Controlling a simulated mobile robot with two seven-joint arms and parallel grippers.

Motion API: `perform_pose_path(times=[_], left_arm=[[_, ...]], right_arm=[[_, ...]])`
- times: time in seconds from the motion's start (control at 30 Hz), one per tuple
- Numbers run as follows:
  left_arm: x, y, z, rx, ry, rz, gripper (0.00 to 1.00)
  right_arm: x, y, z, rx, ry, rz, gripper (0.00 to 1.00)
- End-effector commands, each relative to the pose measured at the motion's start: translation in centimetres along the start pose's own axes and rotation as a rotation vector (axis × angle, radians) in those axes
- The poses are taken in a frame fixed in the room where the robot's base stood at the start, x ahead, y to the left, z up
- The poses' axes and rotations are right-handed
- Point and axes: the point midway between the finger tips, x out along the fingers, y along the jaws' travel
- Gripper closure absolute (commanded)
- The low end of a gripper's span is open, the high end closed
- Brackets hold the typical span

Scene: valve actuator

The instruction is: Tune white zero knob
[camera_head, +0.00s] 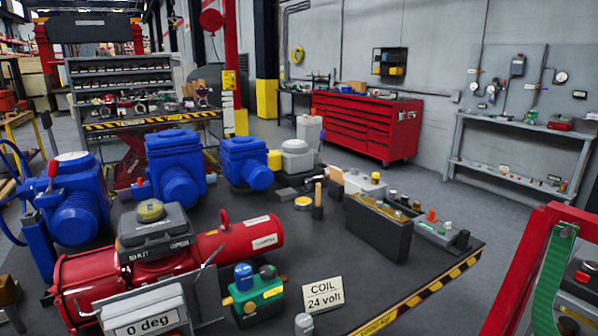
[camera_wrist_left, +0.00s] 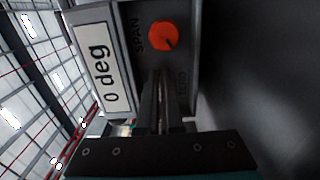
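The grey control box shows in the left wrist view with a white "0 deg" plate (camera_wrist_left: 102,70). An orange knob (camera_wrist_left: 163,36) labelled SPAN is on its face. A second label, partly readable and looking like ZERO, is further down near the finger tips. The white zero knob itself is not visible; the fingers cover that spot. My left gripper (camera_wrist_left: 162,80) points at the panel there, its dark fingers close together with a narrow gap. Whether they hold the knob cannot be seen. In the head view the "0 deg" plate (camera_head: 147,323) shows at the bottom left edge. My right gripper is not in view.
A red actuator (camera_head: 235,243) with a grey dome-topped housing stands by the box. A green and yellow device (camera_head: 256,294) and a "COIL 24 volt" card (camera_head: 323,295) are to its right. Blue actuators (camera_head: 175,170) stand behind. The dark tabletop (camera_head: 330,245) is partly clear mid-table.

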Motion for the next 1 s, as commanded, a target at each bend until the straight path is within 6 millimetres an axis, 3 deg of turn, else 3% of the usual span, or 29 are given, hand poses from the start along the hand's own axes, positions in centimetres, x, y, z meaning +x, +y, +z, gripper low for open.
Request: perform_pose_path(times=[0.23,0.7,1.0], left_arm=[[-0.4,-0.1,0.3,0.002,0.007,-0.002,1.00],[-5.6,0.0,0.5,0.000,0.001,-0.003,1.00],[-6.0,0.0,0.6,-0.001,0.000,0.000,1.00]], right_arm=[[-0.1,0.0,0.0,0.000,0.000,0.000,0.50],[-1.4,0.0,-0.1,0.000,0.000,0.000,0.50],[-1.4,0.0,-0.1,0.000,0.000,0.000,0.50]])
